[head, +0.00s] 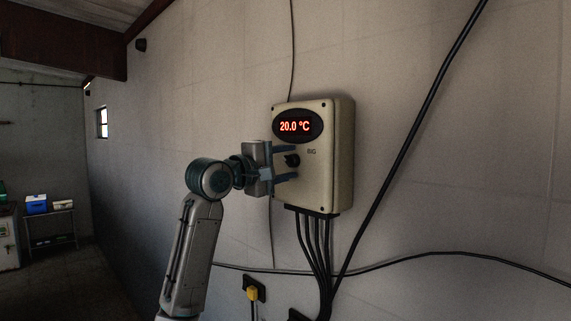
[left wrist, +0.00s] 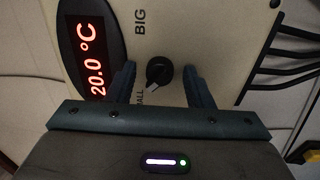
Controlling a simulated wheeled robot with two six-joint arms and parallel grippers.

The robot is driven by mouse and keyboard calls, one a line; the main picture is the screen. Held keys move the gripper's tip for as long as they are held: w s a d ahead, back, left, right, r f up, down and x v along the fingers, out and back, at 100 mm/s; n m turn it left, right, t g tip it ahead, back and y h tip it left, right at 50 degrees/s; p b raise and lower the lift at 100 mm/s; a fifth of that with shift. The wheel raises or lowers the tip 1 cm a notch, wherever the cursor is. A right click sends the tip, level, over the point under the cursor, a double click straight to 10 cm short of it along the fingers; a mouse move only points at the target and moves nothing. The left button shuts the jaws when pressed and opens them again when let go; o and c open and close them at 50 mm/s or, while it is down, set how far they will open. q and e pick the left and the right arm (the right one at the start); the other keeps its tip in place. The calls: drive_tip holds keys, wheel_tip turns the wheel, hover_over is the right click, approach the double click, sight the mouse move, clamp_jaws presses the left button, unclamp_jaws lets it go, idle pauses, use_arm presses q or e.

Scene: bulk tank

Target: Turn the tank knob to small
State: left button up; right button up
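The cream control box (head: 340,150) hangs on the wall, with a red 20.0 °C display (head: 296,126). Its black knob (head: 292,160) sits below the display and shows in the left wrist view (left wrist: 159,72). There the label BIG (left wrist: 140,22) is above the knob, and a partly hidden label ending in ALL (left wrist: 140,97) is below left. My right gripper is not in view.
Several black cables (head: 317,250) run down from the box. A thick dark cable (head: 410,150) slants across the wall at the right. A yellow plug (head: 252,294) is low on the wall. A shelf with a blue box (head: 37,204) stands far left.

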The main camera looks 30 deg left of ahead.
use_arm(q)
drive_tip(key=shift+s+a+f+b, duration=0.15)
drive_tip(key=shift+s+f+b, duration=0.05)
drive_tip(key=shift+s+b, duration=0.25)
drive_tip(key=b+v, duration=0.5)
drive_tip(key=v, duration=0.5)
drive_tip(key=shift+r, duration=0.15)
